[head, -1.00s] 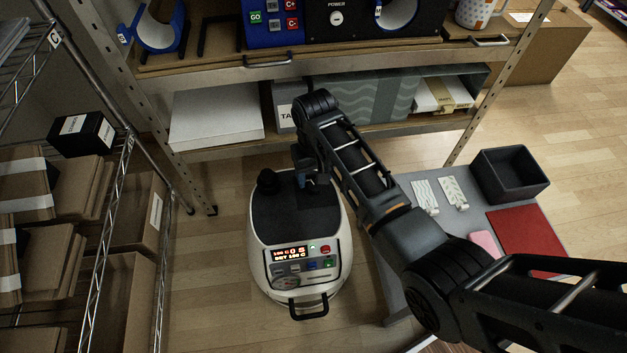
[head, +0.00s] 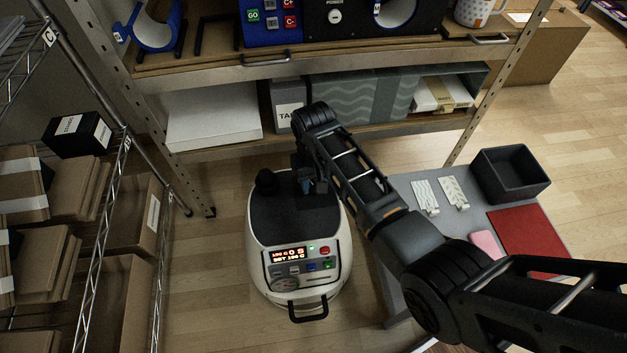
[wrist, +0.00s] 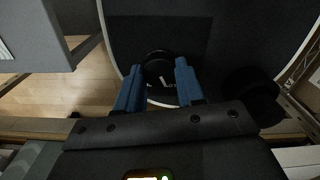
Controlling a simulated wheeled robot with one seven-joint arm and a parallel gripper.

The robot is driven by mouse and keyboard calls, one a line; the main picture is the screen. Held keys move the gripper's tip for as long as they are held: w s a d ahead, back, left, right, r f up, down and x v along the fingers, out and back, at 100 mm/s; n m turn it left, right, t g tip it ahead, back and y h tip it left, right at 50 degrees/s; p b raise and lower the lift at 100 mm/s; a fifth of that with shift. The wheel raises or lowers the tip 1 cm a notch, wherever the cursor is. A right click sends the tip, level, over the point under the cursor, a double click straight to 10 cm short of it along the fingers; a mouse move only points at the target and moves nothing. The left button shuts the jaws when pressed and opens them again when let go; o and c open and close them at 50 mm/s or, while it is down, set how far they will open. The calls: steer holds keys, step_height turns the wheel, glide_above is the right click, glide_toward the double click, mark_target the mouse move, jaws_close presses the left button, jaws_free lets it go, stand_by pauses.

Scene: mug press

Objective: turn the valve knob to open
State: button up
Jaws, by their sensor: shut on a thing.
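A white machine with a dark top (head: 275,221) stands on the floor below the shelf. In the wrist view, a round black valve knob (wrist: 159,70) with a small pale mark sits at the back edge of the dark top. My gripper (wrist: 158,67) has its two blue fingers closed on either side of this knob. In the head view, my gripper (head: 307,185) is at the machine's back right, pointing down, and the wrist mostly hides the knob. A second black knob (head: 266,182) stands to its left, apart from the fingers.
A lit display panel (head: 300,265) and a front handle (head: 308,311) are on the machine. A grey table with a dark bin (head: 510,174) and a red mat (head: 527,240) is at the right. Wire shelves with boxes (head: 78,133) are at the left. The metal shelf is behind.

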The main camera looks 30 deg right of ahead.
steer(key=c, duration=0.3)
steer(key=shift+r+p, duration=0.1)
steer(key=shift+p, duration=0.25)
steer(key=shift+r+m+p, duration=0.1)
steer(key=shift+m+p, duration=0.8)
steer(key=shift+m, duration=0.2)
steer(key=m+p, duration=0.2)
steer(key=m, duration=0.1)
steer(key=shift+d+m+p, duration=0.1)
steer(key=shift+m+p, duration=0.8)
steer(key=shift+m, duration=1.6)
steer(key=o, duration=1)
steer(key=shift+f, duration=0.2)
